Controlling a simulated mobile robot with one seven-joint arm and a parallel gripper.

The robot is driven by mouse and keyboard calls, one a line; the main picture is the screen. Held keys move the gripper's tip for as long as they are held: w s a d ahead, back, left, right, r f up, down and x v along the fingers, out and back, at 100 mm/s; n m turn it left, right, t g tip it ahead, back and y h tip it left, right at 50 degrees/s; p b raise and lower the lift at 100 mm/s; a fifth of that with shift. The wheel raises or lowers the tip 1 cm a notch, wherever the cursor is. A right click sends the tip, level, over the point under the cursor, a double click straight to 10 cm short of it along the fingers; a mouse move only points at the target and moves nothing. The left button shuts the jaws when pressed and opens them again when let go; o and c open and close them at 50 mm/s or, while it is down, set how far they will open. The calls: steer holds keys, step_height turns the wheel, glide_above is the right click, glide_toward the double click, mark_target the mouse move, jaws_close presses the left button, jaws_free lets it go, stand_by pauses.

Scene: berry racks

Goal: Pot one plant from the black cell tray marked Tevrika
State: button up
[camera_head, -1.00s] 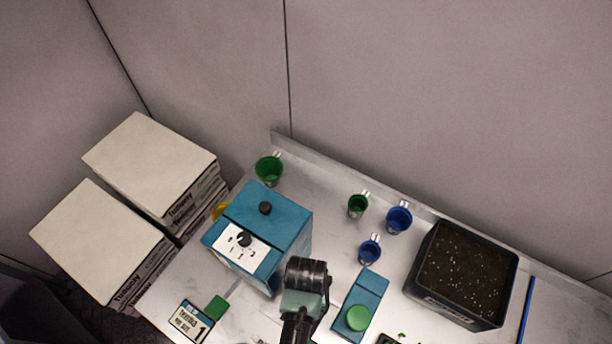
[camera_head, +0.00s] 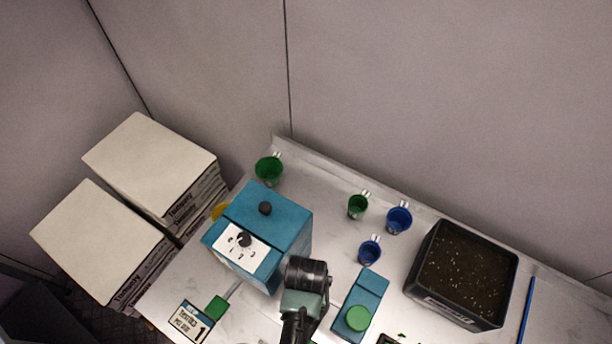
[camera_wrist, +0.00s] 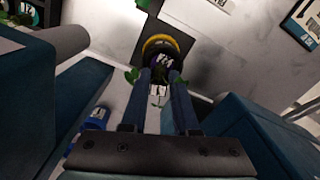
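In the wrist view my gripper (camera_wrist: 160,82) has two dark fingers with a visible gap between them. A round pot or cup with a yellow rim (camera_wrist: 160,39) and dark contents lies just beyond the fingertips. Green leaves (camera_wrist: 132,75) show beside the fingers, and a small white tag shows between them. I cannot tell whether the fingers touch the plant. In the head view my fingers are hidden. A dark thing with green leaves is cut off at the bottom edge. I cannot read Tevrika on any tray.
In the head view a teal box with a dial (camera_head: 262,222) stands left of my arm, a smaller teal box with a green knob (camera_head: 357,318) right. Green (camera_head: 269,168) and blue cups (camera_head: 398,217) stand behind. A black soil bin (camera_head: 466,273) is right; a labelled card (camera_head: 187,322) is front left.

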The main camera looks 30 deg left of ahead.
steer(key=shift+r, duration=0.15)
steer(key=shift+r+p, duration=1.85)
steer(key=shift+p, duration=0.1)
steer(key=o, duration=0.6)
steer(key=shift+c, duration=0.2)
steer(key=shift+r, duration=3)
